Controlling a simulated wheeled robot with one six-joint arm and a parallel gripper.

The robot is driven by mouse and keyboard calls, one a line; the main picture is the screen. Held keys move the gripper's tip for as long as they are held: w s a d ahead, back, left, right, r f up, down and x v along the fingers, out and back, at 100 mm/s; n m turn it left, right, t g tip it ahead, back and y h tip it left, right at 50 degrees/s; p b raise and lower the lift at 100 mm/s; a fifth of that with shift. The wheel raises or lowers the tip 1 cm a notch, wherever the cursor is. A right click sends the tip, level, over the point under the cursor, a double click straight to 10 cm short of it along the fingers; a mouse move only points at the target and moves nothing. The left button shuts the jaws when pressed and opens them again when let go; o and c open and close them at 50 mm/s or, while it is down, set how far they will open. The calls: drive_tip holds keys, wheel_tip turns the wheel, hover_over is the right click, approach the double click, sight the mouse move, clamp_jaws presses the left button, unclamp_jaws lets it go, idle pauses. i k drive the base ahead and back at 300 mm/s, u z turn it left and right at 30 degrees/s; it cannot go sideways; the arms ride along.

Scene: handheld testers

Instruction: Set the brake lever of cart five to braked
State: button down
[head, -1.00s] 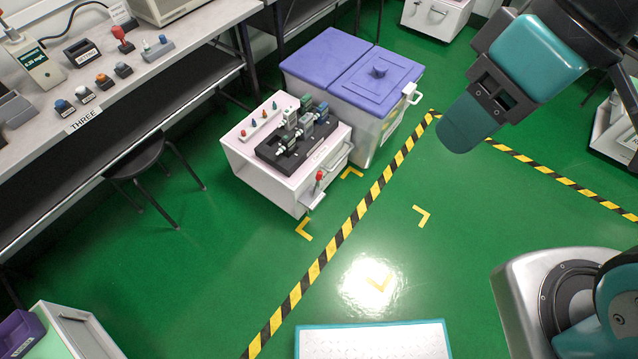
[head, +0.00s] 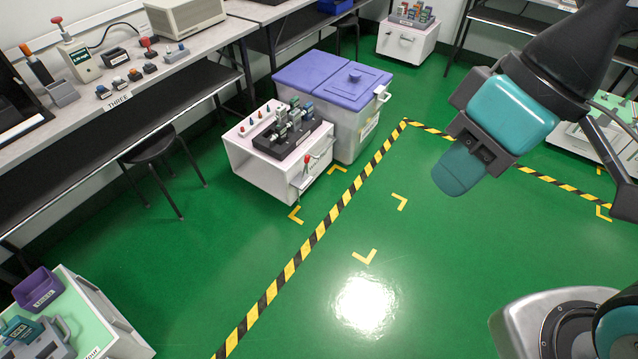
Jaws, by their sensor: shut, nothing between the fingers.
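A white cart with a pinkish top (head: 245,140) stands at the centre left, beside a purple-lidded bin. A lever with a red knob (head: 307,160) stands up at its front right corner, above a small bracket. I cannot read a cart number on it. Other carts show: a green-topped one (head: 85,290) at the bottom left, one at the top (head: 410,45) and one at the right edge (head: 575,135). None shows a legible five. My gripper (head: 458,172) is shut and empty, in the air to the right of the pinkish cart, well apart from it.
The purple-lidded bin (head: 345,125) adjoins the cart's far right side. Black and yellow tape (head: 310,245) crosses the green floor, with yellow corner marks right of it. A bench labelled THREE (head: 180,65) and a black stool (head: 150,150) stand left. The middle floor is clear.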

sight(306, 161)
drive_tip(key=k, duration=0.15)
drive_tip(key=z, duration=0.7)
drive_tip(key=i, duration=0.65)
drive_tip(key=z, duration=0.7)
drive_tip(key=i, duration=0.7)
drive_tip(key=u, duration=0.7)
drive_tip(key=i, duration=0.8)
drive_tip(key=u, duration=0.75)
